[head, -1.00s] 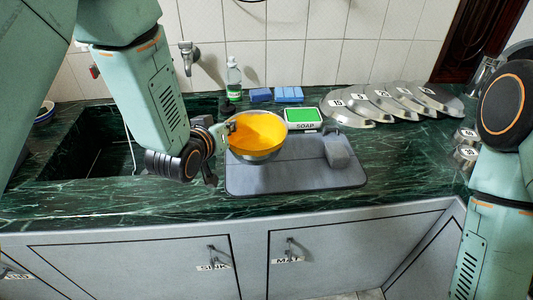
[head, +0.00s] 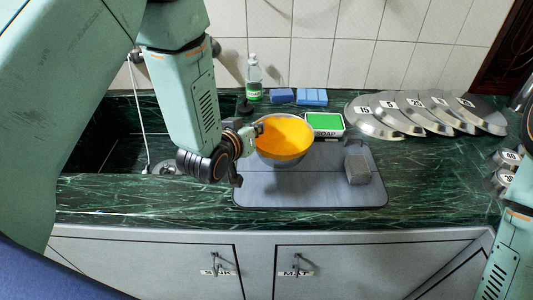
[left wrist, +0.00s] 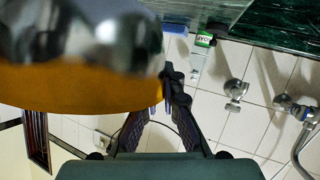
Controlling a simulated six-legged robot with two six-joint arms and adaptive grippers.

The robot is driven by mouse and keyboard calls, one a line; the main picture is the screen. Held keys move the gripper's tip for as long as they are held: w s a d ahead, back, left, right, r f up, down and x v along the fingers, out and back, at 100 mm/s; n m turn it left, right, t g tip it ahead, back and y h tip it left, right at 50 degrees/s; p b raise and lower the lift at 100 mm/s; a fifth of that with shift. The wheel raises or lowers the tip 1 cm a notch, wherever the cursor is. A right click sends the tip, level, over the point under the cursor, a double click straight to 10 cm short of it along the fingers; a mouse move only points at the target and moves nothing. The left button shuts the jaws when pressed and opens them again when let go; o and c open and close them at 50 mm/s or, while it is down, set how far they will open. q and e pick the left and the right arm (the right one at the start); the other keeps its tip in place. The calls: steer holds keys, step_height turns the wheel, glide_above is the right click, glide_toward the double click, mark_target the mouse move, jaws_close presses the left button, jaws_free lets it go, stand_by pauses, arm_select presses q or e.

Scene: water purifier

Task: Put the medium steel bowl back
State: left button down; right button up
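A steel bowl (head: 282,137) with a bright orange inside is at my left gripper (head: 254,130), over the back left part of the grey mat (head: 310,190). My left gripper is shut on the bowl's left rim. In the left wrist view the bowl (left wrist: 85,45) fills the upper left, with its edge at the fingertips (left wrist: 167,88). I cannot tell whether the bowl's base touches the mat. My right gripper is out of view; only part of my right arm shows at the right edge.
A grey block (head: 357,170) stands on the mat's right side. A sink (head: 120,150) is at left. The counter's front strip is clear.

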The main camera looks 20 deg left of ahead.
arm_select(q)
steer(key=f, duration=0.4)
steer(key=w+f, duration=0.1)
steer(key=f, duration=0.1)
steer(key=shift+d+b, duration=0.2)
steer(key=shift+b, duration=0.15)
steer(key=shift+s+f, duration=0.15)
steer(key=shift+f, duration=0.15)
steer(key=shift+s+a+r, duration=0.15)
steer(key=shift+s+a, duration=0.3)
steer(key=shift+w+d, duration=0.1)
steer(key=shift+w, duration=0.1)
steer(key=c, duration=1.8)
jaws_free()
steer(key=shift+w+d+f, duration=0.25)
steer(key=shift+d+f, duration=0.05)
steer(key=shift+f, duration=0.05)
steer(key=shift+o, duration=1.4)
steer(key=shift+s+a+r, duration=0.15)
steer(key=shift+s+a, duration=0.05)
steer(key=shift+s, duration=0.05)
steer(key=shift+s+a+r, duration=0.1)
steer(key=shift+s, duration=0.05)
steer(key=shift+w+d, duration=0.2)
steer(key=shift+w, duration=0.1)
steer(key=v, duration=1.2)
steer(key=shift+p, duration=0.3)
